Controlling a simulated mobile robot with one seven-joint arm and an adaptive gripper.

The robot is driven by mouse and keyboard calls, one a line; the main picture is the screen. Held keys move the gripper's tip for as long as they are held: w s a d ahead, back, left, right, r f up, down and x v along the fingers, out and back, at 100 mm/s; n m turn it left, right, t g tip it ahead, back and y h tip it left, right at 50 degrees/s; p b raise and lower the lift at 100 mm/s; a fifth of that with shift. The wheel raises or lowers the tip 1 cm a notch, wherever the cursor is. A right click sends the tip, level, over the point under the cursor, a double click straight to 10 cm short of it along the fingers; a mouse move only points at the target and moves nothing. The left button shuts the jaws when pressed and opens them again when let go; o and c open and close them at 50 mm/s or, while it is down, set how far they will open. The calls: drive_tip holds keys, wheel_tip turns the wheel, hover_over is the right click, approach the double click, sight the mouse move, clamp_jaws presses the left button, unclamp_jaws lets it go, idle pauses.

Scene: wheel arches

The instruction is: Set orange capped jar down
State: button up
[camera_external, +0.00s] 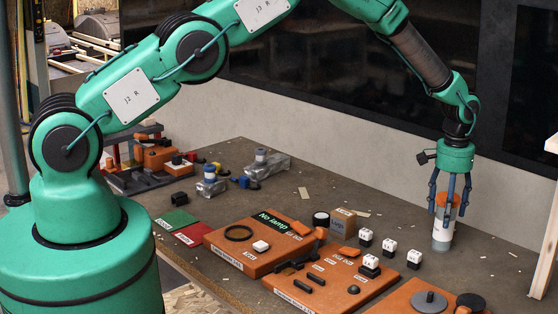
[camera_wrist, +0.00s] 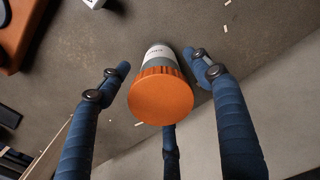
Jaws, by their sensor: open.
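The orange capped jar (camera_external: 443,230) stands upright on the workbench at the right in the external view, with a white and grey body. In the wrist view its round orange cap (camera_wrist: 161,96) faces the camera and its body shows behind. My gripper (camera_external: 449,205) is above and around the jar, its blue fingers pointing down. In the wrist view my gripper (camera_wrist: 158,88) is open, with fingers spread left, right and below the jar. Gaps show at the left and right fingers. Whether the lower finger touches the jar I cannot tell.
The workbench (camera_external: 400,215) has free room around the jar. Orange boards (camera_external: 262,262) with dark parts lie left and in front, with small white-topped blocks (camera_external: 414,257) nearby. A pale wall (camera_external: 330,140) runs behind. A clutter of parts (camera_external: 150,165) is at the far left.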

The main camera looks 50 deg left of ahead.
wheel_tip(320, 180, up, 9)
drive_tip(key=shift+r, duration=0.2)
idle(0.3)
idle(0.5)
